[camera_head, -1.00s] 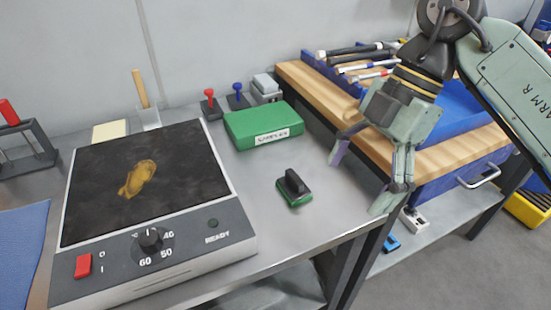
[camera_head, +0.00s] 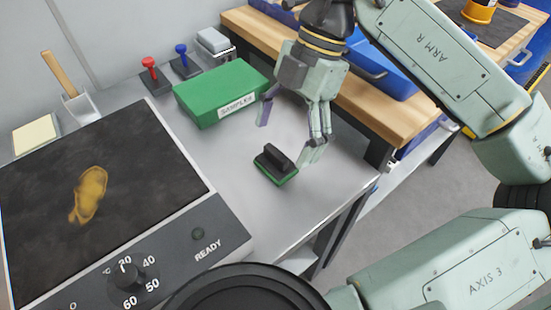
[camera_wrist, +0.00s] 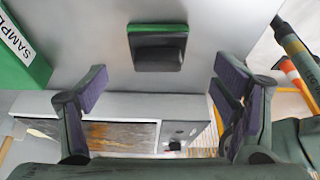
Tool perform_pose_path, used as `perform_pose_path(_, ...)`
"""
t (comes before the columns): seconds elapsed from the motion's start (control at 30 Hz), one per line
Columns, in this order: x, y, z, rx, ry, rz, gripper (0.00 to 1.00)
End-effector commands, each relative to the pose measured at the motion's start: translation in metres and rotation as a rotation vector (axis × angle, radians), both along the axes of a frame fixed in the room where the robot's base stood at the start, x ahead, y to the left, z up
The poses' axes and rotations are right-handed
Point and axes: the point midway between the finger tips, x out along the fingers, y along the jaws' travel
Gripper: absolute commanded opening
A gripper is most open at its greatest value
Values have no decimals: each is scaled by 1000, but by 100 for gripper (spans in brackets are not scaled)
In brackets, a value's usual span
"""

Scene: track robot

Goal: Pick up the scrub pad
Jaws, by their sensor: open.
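The scrub pad (camera_head: 275,165) has a black handle on top and a green underside. It lies on the metal bench top, near the bench's right front edge. In the wrist view the scrub pad (camera_wrist: 157,47) sits at the upper middle, beyond and between the fingertips. My gripper (camera_head: 288,130) is open and empty, above the bench just behind the pad in the head view.
A green SAMPLES box (camera_head: 222,92) stands behind and left of the pad. A hot plate (camera_head: 225,225) with a brown stain takes up the left. Red (camera_head: 149,63) and blue (camera_head: 181,50) handled stamps stand behind. A wooden-topped bench (camera_head: 385,115) is at the right.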

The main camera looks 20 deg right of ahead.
Motion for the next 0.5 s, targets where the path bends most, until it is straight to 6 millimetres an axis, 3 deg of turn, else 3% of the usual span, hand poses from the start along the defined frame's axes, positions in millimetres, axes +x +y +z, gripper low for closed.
perform_pose_path(0.3,-6,16,-40,2,0,2,82)
perform_pose_path(0.5,-6,18,-44,-1,-1,0,82)
